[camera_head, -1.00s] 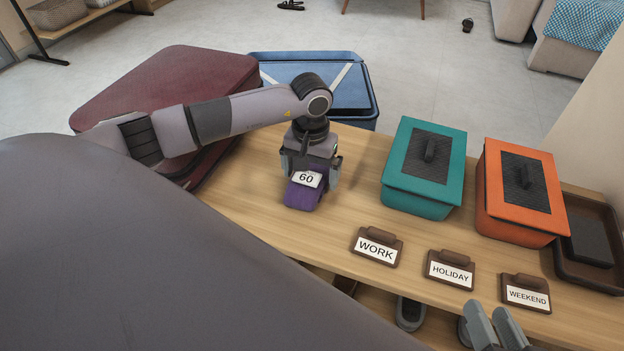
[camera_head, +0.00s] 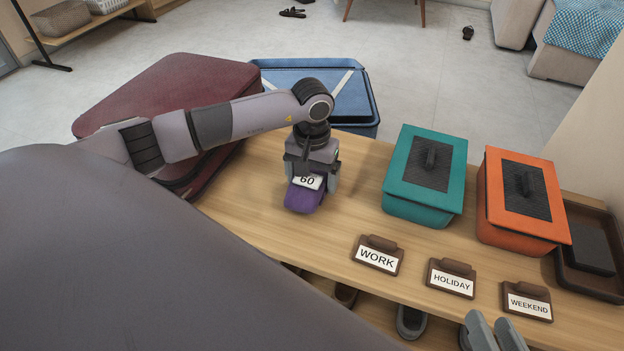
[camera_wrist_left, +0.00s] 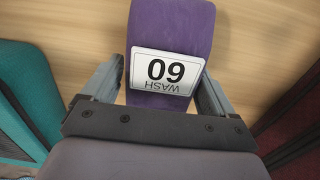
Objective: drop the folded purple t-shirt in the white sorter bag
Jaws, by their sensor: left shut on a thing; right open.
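The folded purple t-shirt (camera_head: 303,199) is a small bundle at the left part of the wooden table. It carries a white tag reading 60, partly hidden by the gripper in the head view. My left gripper (camera_head: 311,172) points down over it and is shut on it. In the left wrist view the purple t-shirt (camera_wrist_left: 172,28) lies between the two fingers, with the tag reading WASH 60 upside down. Whether it touches the table is unclear. No white sorter bag shows.
A teal lidded box (camera_head: 425,175) and an orange lidded box (camera_head: 523,200) stand right on the wooden table (camera_head: 260,215). WORK, HOLIDAY and WEEKEND signs line its front. Shoes (camera_head: 411,321) sit below the tabletop.

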